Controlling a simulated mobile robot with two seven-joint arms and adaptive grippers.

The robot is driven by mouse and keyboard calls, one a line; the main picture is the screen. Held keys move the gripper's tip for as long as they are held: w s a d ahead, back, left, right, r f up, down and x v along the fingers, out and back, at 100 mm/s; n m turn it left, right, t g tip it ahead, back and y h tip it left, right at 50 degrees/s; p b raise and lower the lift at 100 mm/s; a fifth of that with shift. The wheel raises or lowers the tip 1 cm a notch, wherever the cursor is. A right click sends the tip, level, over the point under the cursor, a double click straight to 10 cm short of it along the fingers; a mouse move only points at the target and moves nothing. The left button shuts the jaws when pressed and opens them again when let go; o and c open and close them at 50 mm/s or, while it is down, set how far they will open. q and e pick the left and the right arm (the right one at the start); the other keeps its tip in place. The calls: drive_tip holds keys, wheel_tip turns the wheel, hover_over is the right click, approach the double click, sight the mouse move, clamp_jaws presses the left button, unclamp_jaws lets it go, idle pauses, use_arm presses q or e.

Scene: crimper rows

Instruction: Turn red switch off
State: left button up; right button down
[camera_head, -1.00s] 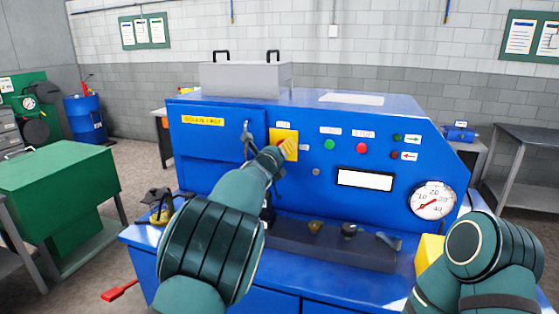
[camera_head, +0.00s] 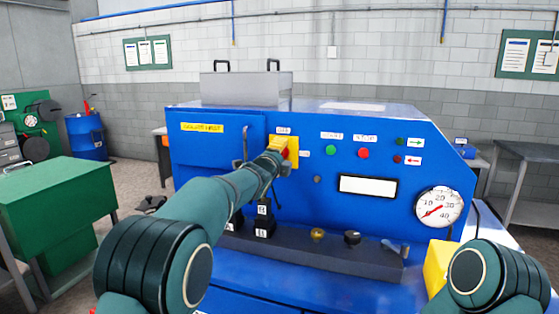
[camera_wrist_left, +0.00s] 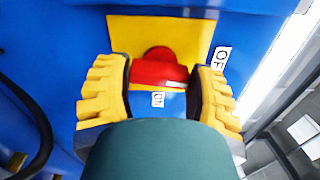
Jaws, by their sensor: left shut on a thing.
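The red switch (camera_head: 284,153) is a rotary knob on a yellow plate (camera_head: 291,143) on the front of the blue machine. In the left wrist view the red switch (camera_wrist_left: 160,68) sits between the two yellow fingers of my left gripper (camera_wrist_left: 163,82), which is shut on it. An "OFF" label (camera_wrist_left: 222,58) is beside the plate, and an "ON" label (camera_wrist_left: 158,99) shows near the knob. In the head view my left gripper (camera_head: 277,155) covers part of the switch. My right arm shows at the lower right, but its gripper is out of view.
Green (camera_head: 331,150) and red (camera_head: 363,153) buttons are right of the switch. A dial gauge (camera_head: 438,207) is at the machine's right. A dark ledge (camera_head: 300,247) with small knobs runs below. A metal lever (camera_head: 245,142) stands just left of the gripper.

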use_arm(q)
drive_tip(key=shift+n, duration=0.6)
drive_tip(key=o, duration=1.2)
drive_tip(key=shift+s, duration=0.1)
drive_tip(key=v, duration=1.2)
